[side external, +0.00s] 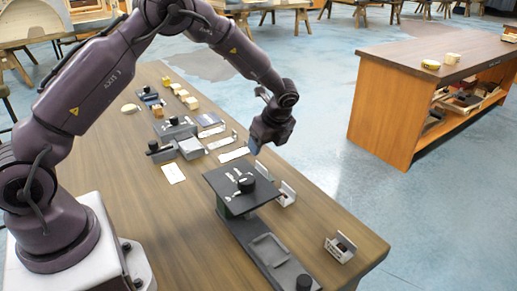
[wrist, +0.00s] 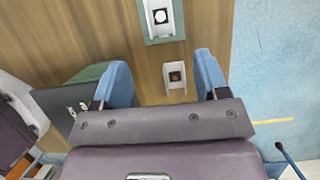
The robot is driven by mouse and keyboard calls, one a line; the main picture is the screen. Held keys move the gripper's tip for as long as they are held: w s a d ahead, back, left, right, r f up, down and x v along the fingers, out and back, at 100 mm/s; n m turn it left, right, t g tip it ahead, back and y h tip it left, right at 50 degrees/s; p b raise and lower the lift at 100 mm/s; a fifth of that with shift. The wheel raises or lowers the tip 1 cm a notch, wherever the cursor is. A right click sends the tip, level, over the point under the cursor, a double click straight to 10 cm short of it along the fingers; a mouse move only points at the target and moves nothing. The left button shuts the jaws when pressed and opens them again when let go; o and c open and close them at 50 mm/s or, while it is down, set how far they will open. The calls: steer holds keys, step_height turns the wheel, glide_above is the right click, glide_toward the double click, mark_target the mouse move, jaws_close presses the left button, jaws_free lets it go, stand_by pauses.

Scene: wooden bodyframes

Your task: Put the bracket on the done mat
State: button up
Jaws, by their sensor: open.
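Pale metal brackets stand along the right table edge in the side view: one beside the dark fixture (side external: 286,193), one partly hidden behind it (side external: 263,170), and one near the front corner (side external: 341,247). In the wrist view, one U-shaped bracket (wrist: 175,76) sits on bare wood. Another (wrist: 159,18) sits on a teal-edged mat (wrist: 150,40), which may be the done mat. My gripper (side external: 256,145) is open and empty above the table. Its blue fingers (wrist: 163,78) appear either side of the lower bracket in the wrist view, with no contact visible.
The dark fixture plate (side external: 225,183) with a black knob and small metal pieces stands close by; it also shows in the wrist view (wrist: 58,105). Blocks and cards (side external: 172,173) lie farther back. Floor (wrist: 275,65) lies beyond the right table edge.

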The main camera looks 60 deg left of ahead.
steer(key=s+d+r+n+t+h, duration=0.15)
steer(key=s+r+n, duration=0.3)
steer(key=r, duration=0.45)
steer(key=s+d+r+n+t, duration=0.1)
steer(key=s+d+r+n, duration=0.25)
steer(key=s+r, duration=0.45)
steer(key=s+d+r+n+t+h, duration=0.1)
steer(key=s+d+r+n, duration=0.1)
steer(key=s+n, duration=0.3)
steer(key=s+d+r+n+t+h, duration=0.2)
steer(key=s+n, duration=0.3)
steer(key=s, duration=0.5)
steer(key=shift+s+r, duration=0.2)
steer(key=shift+r, duration=0.65)
